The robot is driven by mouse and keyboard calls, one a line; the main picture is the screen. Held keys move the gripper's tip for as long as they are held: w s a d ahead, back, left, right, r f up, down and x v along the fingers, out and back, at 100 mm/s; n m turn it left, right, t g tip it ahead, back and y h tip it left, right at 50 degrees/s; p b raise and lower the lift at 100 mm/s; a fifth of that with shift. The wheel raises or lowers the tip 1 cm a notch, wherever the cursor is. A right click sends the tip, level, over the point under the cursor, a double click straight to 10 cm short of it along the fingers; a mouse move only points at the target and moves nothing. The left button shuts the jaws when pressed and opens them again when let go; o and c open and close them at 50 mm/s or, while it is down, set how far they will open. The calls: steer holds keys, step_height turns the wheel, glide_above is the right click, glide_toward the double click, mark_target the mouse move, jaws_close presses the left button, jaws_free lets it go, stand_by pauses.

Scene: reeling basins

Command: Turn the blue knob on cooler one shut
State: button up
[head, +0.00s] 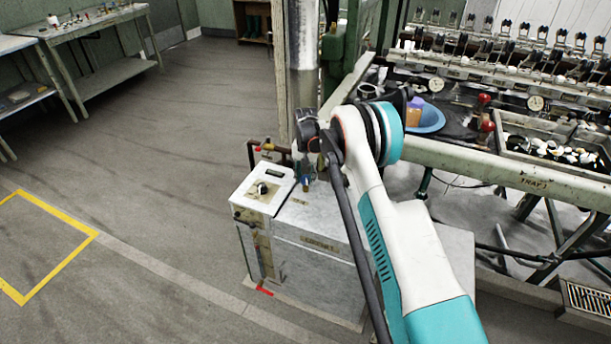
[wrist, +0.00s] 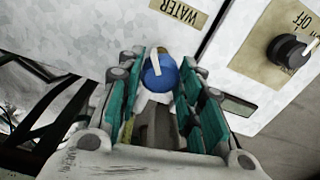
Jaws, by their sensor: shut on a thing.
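The blue knob (wrist: 160,75) sits between the fingers of my gripper (wrist: 158,88) in the wrist view, with a pale bar across its top. My gripper is shut on it, with teal finger pads on both sides. The knob is beside a "WATER" label (wrist: 180,10) on a pale metal panel. In the head view the cooler (head: 315,255) is a grey-white metal box on the floor. A small blue part (head: 305,184) shows on its top under my gripper. My arm hides part of the cooler's top and right side.
A black dial (wrist: 288,52) marked OFF is on the cooler's control box (head: 262,190). A metal column (head: 302,70) rises behind. The floor to the left is open.

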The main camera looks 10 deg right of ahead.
mark_target(305, 177)
steer(key=m, duration=0.3)
steer(key=shift+m, duration=2.1)
steer(key=o, duration=1.1)
steer(key=shift+c, duration=0.2)
step_height(305, 177, up, 12)
